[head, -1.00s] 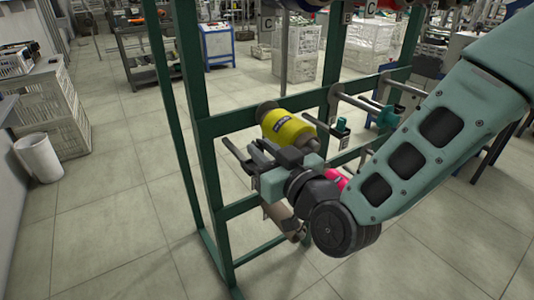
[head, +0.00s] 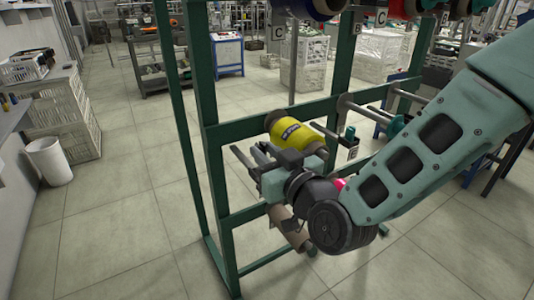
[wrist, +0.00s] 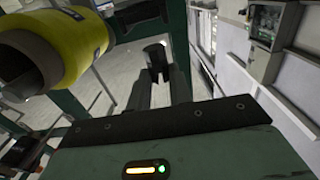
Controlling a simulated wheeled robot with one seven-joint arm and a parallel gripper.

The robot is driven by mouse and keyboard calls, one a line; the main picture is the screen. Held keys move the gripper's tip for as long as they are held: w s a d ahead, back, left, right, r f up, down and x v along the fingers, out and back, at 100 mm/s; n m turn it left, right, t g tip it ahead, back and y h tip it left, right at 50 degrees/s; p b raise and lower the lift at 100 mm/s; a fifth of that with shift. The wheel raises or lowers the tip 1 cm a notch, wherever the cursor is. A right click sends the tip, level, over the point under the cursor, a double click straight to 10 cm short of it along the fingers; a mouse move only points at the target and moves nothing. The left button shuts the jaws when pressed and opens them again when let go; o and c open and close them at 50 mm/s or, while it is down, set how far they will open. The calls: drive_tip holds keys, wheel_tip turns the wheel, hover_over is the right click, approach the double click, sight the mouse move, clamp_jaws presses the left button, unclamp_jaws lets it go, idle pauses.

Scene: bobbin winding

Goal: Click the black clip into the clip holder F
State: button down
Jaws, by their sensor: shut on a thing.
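My gripper (head: 264,156) is beside the green rack, just left of and below the yellow bobbin in the head view. In the wrist view its two fingers (wrist: 157,82) are shut on a small dark piece, the black clip (wrist: 155,56), which shows between and beyond the fingertips.
The yellow bobbin (head: 297,132) sits on the green rack (head: 212,170) close to my gripper; it is also at the upper left of the wrist view (wrist: 75,50). Open floor lies left of the rack.

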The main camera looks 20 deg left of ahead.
drive_tip(key=shift+f+b, duration=0.4)
drive_tip(key=shift+b, duration=0.05)
wheel_tip(320, 180, down, 2)
drive_tip(key=shift+f+b, duration=0.25)
drive_tip(key=shift+b, duration=0.95)
drive_tip(key=c, duration=1.2)
unclamp_jaws()
